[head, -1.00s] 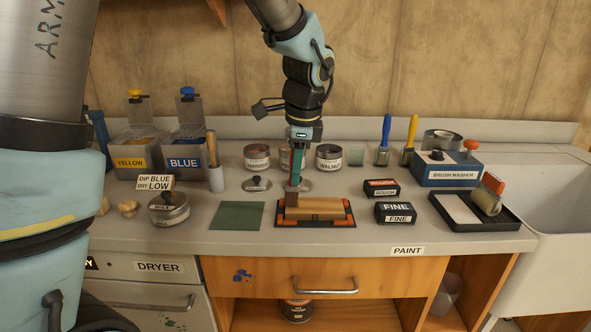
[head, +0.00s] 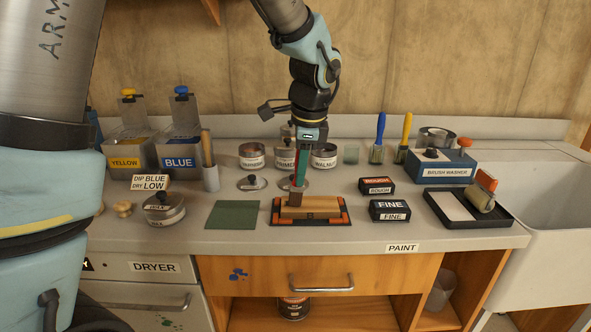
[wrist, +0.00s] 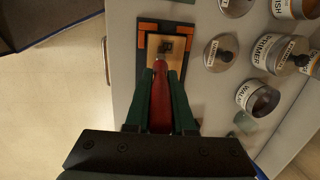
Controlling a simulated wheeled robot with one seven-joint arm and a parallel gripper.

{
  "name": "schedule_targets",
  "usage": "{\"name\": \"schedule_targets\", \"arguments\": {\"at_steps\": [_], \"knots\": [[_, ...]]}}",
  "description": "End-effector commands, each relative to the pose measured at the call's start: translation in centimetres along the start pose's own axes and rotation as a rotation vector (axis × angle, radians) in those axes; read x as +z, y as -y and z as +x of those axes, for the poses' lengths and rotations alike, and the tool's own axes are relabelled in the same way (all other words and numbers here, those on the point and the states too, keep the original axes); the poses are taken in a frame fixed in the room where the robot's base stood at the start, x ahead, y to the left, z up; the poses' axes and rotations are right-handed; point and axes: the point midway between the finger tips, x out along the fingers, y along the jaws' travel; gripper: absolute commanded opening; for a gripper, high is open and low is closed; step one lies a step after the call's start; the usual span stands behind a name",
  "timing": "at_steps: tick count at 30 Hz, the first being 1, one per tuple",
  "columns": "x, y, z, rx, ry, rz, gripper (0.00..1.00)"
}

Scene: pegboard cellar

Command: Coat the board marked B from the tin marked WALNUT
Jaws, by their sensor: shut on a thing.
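My gripper (head: 302,178) is shut on a brush with a red handle (wrist: 160,100). The brush points down, its brown bristles (head: 295,198) at the left part of a pale wooden board (head: 318,208). I cannot tell whether they touch it. The board lies in a dark holder with orange corners (head: 345,214); its B mark also shows in the wrist view (wrist: 166,45), close to the brush tip. I cannot make out any coat on it. The open tin marked WALNUT (head: 324,160) stands behind, right of my gripper; it also shows in the wrist view (wrist: 258,98).
Tins marked VARNISH (head: 252,157) and PRIMER (head: 284,158) stand left of WALNUT. Lids lie in front of them. A green sheet (head: 234,214) lies left of the holder, FINE (head: 389,209) and ROUGH (head: 376,186) blocks right. A roller tray (head: 470,211) is farther right.

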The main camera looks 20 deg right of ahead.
Motion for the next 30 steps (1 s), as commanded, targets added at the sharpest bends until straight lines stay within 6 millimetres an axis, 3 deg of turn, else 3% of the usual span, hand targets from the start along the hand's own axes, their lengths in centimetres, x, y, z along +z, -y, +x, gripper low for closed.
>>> {"name": "schedule_targets", "arguments": {"at_steps": [30], "knots": [[-4.2, 0.0, -0.4, 0.0, -0.001, 0.001, 0.0]]}}
